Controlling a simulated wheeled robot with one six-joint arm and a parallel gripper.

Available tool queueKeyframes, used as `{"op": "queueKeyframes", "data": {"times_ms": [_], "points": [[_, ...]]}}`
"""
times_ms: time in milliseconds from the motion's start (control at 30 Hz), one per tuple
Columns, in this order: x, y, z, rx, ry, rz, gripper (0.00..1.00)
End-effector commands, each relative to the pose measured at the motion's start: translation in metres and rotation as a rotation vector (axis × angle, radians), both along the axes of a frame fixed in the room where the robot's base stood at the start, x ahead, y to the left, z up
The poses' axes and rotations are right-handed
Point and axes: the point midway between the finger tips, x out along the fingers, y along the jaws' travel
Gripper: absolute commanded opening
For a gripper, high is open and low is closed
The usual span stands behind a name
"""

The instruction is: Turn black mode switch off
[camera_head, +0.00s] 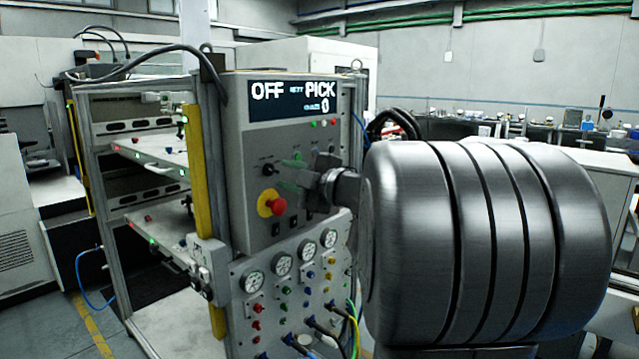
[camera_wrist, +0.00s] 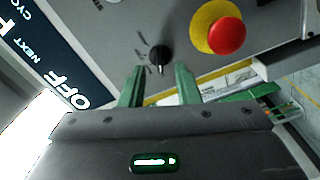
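The black mode switch (camera_head: 268,169) is a small round knob on the grey panel, left of my gripper in the head view. In the wrist view the switch (camera_wrist: 160,55) has a white pointer line and small marks around it. My gripper (camera_head: 284,174) is in front of the panel, close to the switch. In the wrist view the two green fingers of my gripper (camera_wrist: 160,74) are spread apart with nothing between them. The knob appears just beyond the fingertips, roughly centred between them; I cannot tell whether they touch the panel. The display (camera_head: 293,99) reads "OFF" and "PICK" with a 0.
A red emergency button on a yellow disc (camera_head: 272,204) sits below the switch; it also shows in the wrist view (camera_wrist: 226,34). Gauges (camera_head: 282,262), small coloured knobs and cables are lower down. A yellow post (camera_head: 198,170) and shelves stand to the left.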

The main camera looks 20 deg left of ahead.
Motion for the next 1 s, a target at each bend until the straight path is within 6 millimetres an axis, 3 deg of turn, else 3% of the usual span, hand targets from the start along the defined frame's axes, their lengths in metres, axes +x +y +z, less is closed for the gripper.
{"op": "queueKeyframes", "data": {"times_ms": [200, 500, 700, 1000], "points": [[-0.016, -0.042, 0.000, 0.001, -0.002, -0.007, 0.29], [-0.034, -0.084, 0.000, 0.000, -0.001, -0.004, 0.29], [-0.040, -0.097, 0.000, -0.001, -0.001, -0.002, 0.29], [-0.041, -0.100, 0.000, 0.000, 0.000, 0.000, 0.29]]}}
